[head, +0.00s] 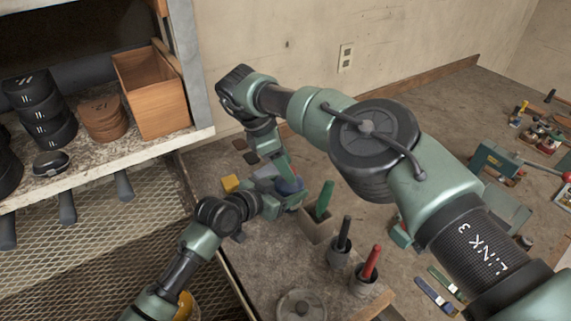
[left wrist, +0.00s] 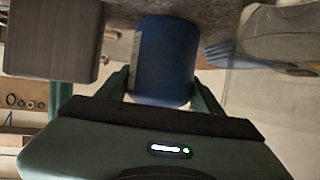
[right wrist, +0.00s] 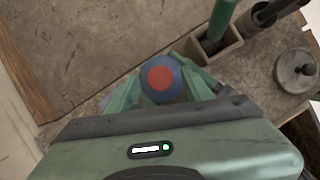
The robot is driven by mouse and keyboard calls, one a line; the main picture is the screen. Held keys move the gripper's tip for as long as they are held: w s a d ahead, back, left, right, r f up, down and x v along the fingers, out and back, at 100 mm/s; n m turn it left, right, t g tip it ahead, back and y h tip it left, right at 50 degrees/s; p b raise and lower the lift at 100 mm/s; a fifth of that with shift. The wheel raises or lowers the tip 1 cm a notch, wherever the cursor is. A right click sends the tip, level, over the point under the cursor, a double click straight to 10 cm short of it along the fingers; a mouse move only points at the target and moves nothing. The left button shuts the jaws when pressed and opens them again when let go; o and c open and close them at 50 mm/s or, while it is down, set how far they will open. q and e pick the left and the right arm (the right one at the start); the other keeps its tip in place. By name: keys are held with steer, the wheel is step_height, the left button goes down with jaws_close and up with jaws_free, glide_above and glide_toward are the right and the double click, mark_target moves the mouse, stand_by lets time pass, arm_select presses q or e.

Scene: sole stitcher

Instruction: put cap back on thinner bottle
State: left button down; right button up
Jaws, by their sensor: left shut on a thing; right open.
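The blue thinner bottle (head: 291,186) stands near the back of the workbench, partly hidden by my arms. In the left wrist view its blue side (left wrist: 163,62) is between the fingers of my left gripper (head: 284,201), which is shut on it. The right wrist view looks down on the bottle's round blue top (right wrist: 147,89). A red disc, which looks like the cap (right wrist: 162,77), is centred on it; I cannot tell whether it is seated. My right gripper (right wrist: 163,72) is open, with its fingers on either side of the bottle top.
Right of the bottle are a holder (head: 316,228) with a green-handled tool, a black-handled pot (head: 339,258), a red-handled pot (head: 363,284) and a round lidded tin (head: 300,306). A yellow block (head: 230,183) lies left. The shelf (head: 100,165) stands at left.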

steer(key=shift+r, duration=2.2)
steer(key=shift+c, duration=0.3)
